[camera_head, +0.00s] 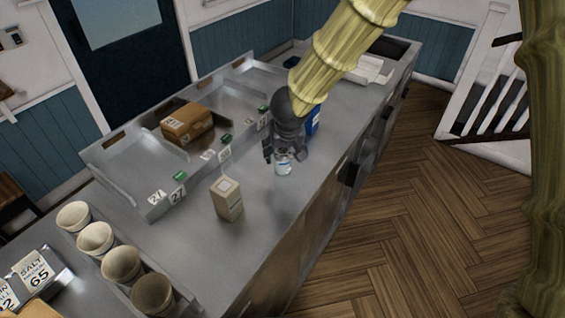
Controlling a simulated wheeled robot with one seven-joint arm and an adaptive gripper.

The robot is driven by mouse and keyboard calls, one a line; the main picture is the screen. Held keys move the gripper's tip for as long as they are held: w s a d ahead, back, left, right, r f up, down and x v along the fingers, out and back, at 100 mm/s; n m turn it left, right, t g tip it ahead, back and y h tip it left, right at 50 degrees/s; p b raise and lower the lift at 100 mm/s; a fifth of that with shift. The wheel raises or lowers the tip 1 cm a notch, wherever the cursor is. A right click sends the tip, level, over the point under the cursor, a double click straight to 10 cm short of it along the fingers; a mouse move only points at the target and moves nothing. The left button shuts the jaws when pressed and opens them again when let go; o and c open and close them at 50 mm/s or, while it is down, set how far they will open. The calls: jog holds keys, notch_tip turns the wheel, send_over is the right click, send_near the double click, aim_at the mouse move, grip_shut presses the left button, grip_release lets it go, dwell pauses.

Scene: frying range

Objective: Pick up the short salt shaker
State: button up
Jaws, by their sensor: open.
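A small pale, clear-looking shaker (283,168) with a bluish label stands on the grey metal counter (262,215), right of the beige carton. It looks like the short salt shaker, but its label is too small to read. My gripper (283,156) points down directly over it, open, with a dark finger on either side of the shaker's upper part. The top of the shaker is hidden by the gripper. I cannot tell whether the fingers touch it.
A beige carton (228,199) stands left of the shaker. A blue object (313,118) is close behind my gripper, partly hidden. A cardboard box (187,123) sits in the metal tray section behind. Several paper cups (122,264) line the near left. Bare counter lies in front of the shaker.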

jog(key=shift+b+x, duration=0.45)
jog(key=shift+x, duration=2.25)
jog(key=c, duration=1.1)
